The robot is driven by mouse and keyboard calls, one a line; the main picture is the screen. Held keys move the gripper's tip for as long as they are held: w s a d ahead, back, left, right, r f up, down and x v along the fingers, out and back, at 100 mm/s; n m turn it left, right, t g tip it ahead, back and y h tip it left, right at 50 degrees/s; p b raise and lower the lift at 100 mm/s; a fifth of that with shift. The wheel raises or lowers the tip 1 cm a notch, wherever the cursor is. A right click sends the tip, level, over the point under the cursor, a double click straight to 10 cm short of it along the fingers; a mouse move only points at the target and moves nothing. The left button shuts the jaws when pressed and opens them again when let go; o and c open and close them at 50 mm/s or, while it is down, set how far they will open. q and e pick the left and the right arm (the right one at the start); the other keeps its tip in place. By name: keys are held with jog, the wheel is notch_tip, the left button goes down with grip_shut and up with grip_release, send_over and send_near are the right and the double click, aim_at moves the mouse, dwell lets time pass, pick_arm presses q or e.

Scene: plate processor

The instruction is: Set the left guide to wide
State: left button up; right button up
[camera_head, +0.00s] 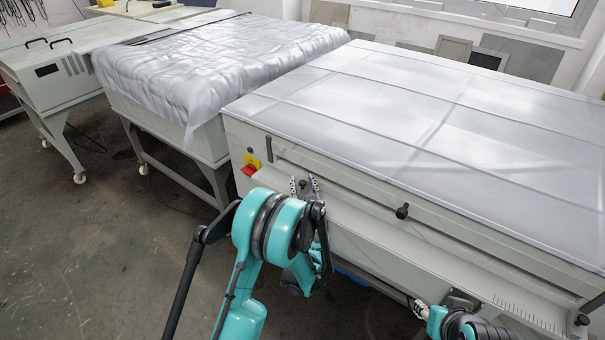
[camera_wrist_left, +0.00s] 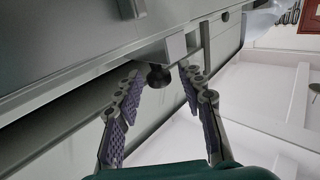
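The left guide shows in the left wrist view as a grey metal block (camera_wrist_left: 176,46) with a round black knob (camera_wrist_left: 159,76). The knob (camera_head: 303,184) also shows small in the head view, at the left end of the processor's front ledge. My left gripper (camera_head: 304,184) is at this knob. In the left wrist view my left gripper (camera_wrist_left: 160,76) is open, with one finger on each side of the knob and gaps visible. My right gripper (camera_head: 420,309) is partly in view at the bottom edge, low by the front ledge; its finger state is unclear.
The plate processor (camera_head: 400,120) has a wide, flat grey lid. Another black knob (camera_head: 402,211) sits mid-front, and one more (camera_head: 582,320) at the right near a ruled scale (camera_head: 528,315). A red switch (camera_head: 250,169) is at the left corner. A sheet-covered table (camera_head: 215,60) stands left.

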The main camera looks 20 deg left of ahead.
aim_at(300, 174)
pick_arm(q)
jog(key=shift+b+x, duration=0.35)
jog(key=shift+x, duration=1.8)
grip_shut()
jog(key=shift+a, duration=0.1)
